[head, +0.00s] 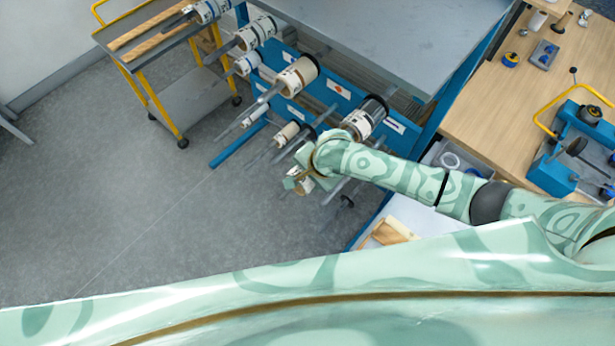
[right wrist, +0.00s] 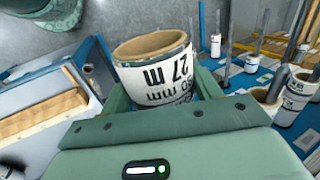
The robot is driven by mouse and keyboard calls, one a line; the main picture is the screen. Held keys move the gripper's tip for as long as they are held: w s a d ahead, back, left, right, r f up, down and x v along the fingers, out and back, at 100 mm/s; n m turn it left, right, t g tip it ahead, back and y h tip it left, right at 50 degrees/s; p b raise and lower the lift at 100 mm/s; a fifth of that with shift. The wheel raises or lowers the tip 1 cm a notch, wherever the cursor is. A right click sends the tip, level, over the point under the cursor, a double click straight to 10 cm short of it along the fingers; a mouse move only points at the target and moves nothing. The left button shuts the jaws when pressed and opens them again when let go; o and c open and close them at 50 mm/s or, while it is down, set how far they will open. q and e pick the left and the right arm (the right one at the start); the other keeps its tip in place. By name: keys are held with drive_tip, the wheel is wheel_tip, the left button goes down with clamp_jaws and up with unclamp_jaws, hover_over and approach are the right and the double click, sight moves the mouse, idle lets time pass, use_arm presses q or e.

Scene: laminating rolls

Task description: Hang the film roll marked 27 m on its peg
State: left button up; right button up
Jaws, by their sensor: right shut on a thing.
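The film roll marked 27 m (right wrist: 155,73) is white with a brown core and black print. It sits between the fingers of my right gripper (right wrist: 163,92), with its open end facing away from the palm. No peg shows inside the visible part of its core. In the head view my right gripper (head: 303,181) is at the front of the blue peg rack (head: 335,92), among the lower pegs, and mostly hides the roll. My left gripper is not in view.
Other rolls hang nearby: a cream one (head: 300,74), a dark-ended one (head: 366,117) and a small one (head: 288,133). A yellow-framed cart (head: 180,75) stands at the upper left. A wooden bench (head: 490,95) is at the right. The floor at left is clear.

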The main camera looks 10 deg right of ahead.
drive_tip(key=w+d+b, duration=0.1)
drive_tip(key=w+d, duration=0.1)
drive_tip(key=d, duration=0.1)
drive_tip(key=w+d+b, duration=0.2)
drive_tip(key=w+d, duration=0.1)
drive_tip(key=w+d+b, duration=0.2)
drive_tip(key=d, duration=0.2)
drive_tip(key=shift+w+r, duration=0.1)
drive_tip(key=shift+w, duration=0.25)
drive_tip(key=shift+w+d, duration=0.45)
drive_tip(key=shift+d, duration=0.1)
drive_tip(key=o, duration=1.1)
